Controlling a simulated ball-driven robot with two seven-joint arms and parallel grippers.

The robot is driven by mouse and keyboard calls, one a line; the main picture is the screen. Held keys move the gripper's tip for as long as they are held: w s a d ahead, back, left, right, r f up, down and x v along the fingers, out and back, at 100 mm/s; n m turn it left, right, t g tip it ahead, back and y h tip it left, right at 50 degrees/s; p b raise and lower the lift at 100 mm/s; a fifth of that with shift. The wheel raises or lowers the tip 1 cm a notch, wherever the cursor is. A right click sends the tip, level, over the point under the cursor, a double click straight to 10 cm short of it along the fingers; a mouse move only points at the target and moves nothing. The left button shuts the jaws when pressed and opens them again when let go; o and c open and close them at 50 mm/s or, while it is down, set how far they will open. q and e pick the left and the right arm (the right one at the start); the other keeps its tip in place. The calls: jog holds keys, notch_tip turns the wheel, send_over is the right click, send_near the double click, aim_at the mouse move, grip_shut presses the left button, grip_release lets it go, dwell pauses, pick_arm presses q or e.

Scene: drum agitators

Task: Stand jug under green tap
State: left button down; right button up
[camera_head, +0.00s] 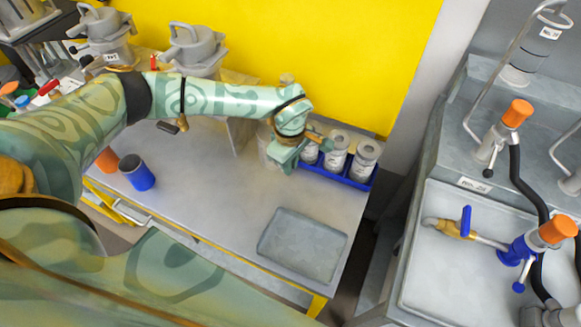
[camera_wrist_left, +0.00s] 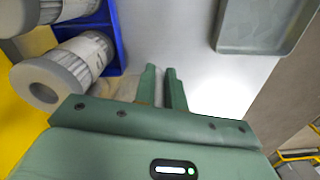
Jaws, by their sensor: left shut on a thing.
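My left gripper (camera_head: 284,157) is over the back of the grey bench, just left of the blue rack. In the left wrist view its two fingers (camera_wrist_left: 163,88) are close together, shut on a thin part. A pale, see-through vessel (camera_head: 267,148), which looks like the jug, stands beside the gripper, mostly hidden by it. Its outline is faint in the wrist view. The sink tap (camera_head: 460,228) at the right has a yellow body and a blue lever. I see no green tap. My right gripper is out of view.
The blue rack (camera_head: 345,179) with several white-grey cartridges is close to the gripper's right. A grey tray (camera_head: 302,245) lies at the bench's front right. A blue cup (camera_head: 136,172) stands at the left. A gap separates the bench from the sink (camera_head: 425,285).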

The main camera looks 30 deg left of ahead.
pick_arm(q)
jog(key=shift+f, duration=0.85)
jog(key=shift+f, duration=0.15)
jog(key=c, duration=1.5)
grip_release()
jog(key=shift+o, duration=0.2)
notch_tip(320, 180, up, 12)
jog(key=p, duration=0.2)
jog(key=shift+r, duration=0.2)
